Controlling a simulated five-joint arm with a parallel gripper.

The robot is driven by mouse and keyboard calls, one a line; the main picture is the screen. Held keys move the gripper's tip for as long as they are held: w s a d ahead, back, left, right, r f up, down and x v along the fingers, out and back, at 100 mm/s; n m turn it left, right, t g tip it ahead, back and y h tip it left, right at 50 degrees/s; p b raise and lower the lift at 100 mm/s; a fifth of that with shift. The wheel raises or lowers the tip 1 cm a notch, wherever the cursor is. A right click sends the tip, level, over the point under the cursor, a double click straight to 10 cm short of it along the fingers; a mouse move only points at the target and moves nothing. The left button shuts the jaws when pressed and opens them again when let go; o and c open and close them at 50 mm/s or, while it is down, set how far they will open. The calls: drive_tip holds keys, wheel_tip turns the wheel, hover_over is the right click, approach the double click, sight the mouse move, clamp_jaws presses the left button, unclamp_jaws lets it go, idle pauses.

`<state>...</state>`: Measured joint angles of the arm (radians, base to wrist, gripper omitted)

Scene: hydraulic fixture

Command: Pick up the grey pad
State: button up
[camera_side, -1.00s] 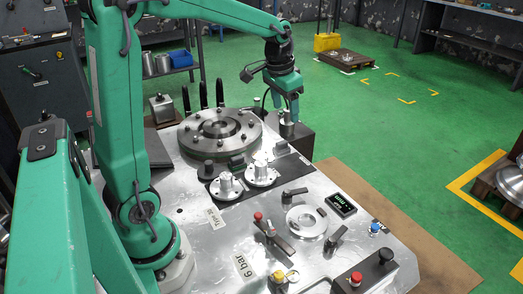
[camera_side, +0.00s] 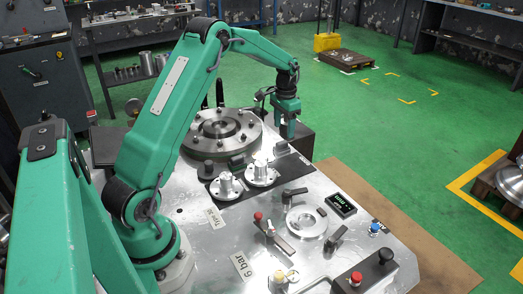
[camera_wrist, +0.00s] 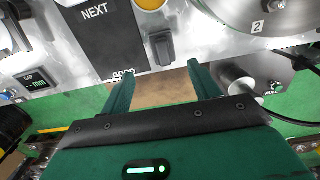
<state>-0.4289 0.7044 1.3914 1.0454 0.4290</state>
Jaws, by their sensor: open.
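A small dark grey block (camera_wrist: 162,47), which looks like the grey pad, stands on the metal plate just beyond my fingertips in the wrist view. In the side view, it appears as a small dark block (camera_side: 281,147) at the plate's back edge, just below my gripper (camera_side: 288,133). My gripper is open, its two green fingers apart in the wrist view (camera_wrist: 160,77). Nothing shows between them, and the block is apart from them.
The round bolted table (camera_side: 222,133) stands left of my gripper. Another dark block (camera_side: 237,160) sits near the round table. A metal cylinder (camera_wrist: 240,84) is close to my right finger in the wrist view.

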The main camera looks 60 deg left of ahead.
sight(282, 142)
drive_tip(key=shift+f, duration=1.35)
drive_tip(key=shift+a+f, duration=0.15)
drive_tip(key=shift+f, duration=1.15)
drive_tip(key=shift+a+f, duration=0.15)
drive_tip(key=shift+f, duration=1.15)
drive_tip(key=c, duration=1.1)
drive_tip(key=shift+r, duration=0.2)
